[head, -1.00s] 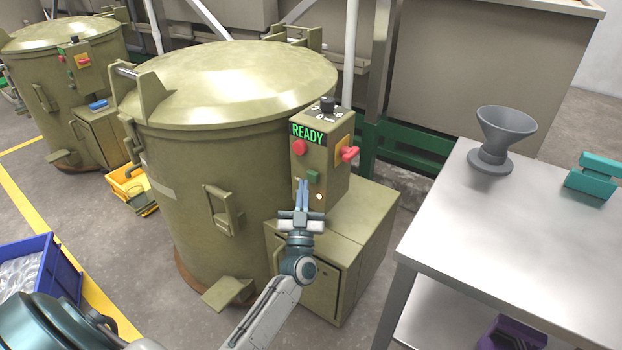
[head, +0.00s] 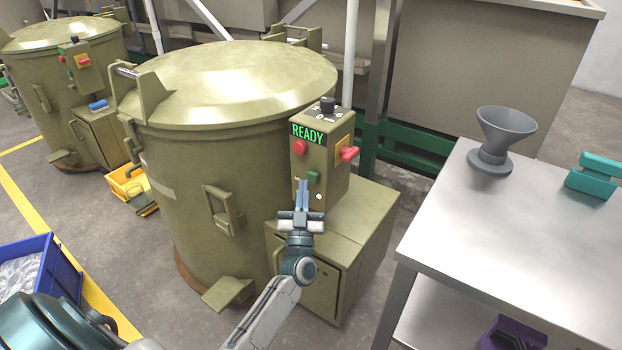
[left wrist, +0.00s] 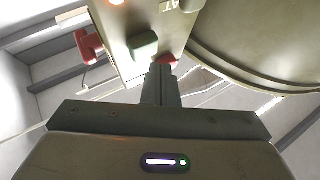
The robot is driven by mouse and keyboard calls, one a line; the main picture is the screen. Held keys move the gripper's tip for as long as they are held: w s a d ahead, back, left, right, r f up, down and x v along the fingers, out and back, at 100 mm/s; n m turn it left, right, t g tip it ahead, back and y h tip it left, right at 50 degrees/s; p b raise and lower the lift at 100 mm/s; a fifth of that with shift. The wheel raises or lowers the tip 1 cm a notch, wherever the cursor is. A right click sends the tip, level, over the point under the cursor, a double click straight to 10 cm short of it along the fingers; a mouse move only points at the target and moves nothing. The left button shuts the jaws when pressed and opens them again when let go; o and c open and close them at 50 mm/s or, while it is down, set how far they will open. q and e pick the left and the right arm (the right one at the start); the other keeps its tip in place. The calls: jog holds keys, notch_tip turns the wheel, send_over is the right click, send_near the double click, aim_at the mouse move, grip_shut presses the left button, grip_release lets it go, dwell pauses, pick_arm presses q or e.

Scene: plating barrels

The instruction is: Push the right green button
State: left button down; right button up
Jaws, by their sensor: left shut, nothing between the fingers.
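The right barrel's control box (head: 312,160) carries a lit green READY display (head: 307,133), a round red button (head: 300,147), a red switch on a yellow plate (head: 348,153) and a green button (head: 314,178). My left gripper (head: 302,183) is shut and empty, its fingertips in front of the box, just left of the green button. In the left wrist view the fingertips (left wrist: 163,68) are near the green button (left wrist: 143,45); I cannot tell whether they touch. The right gripper is not in view.
A second barrel (head: 70,70) with a similar control box stands at the far left. A steel table (head: 540,240) at right holds a grey funnel (head: 503,135) and a teal part (head: 596,175). A blue crate (head: 50,270) stands at lower left.

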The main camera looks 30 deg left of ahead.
pick_arm(q)
jog(key=shift+w, duration=0.1)
dwell(0.6)
jog(key=shift+w, duration=0.35)
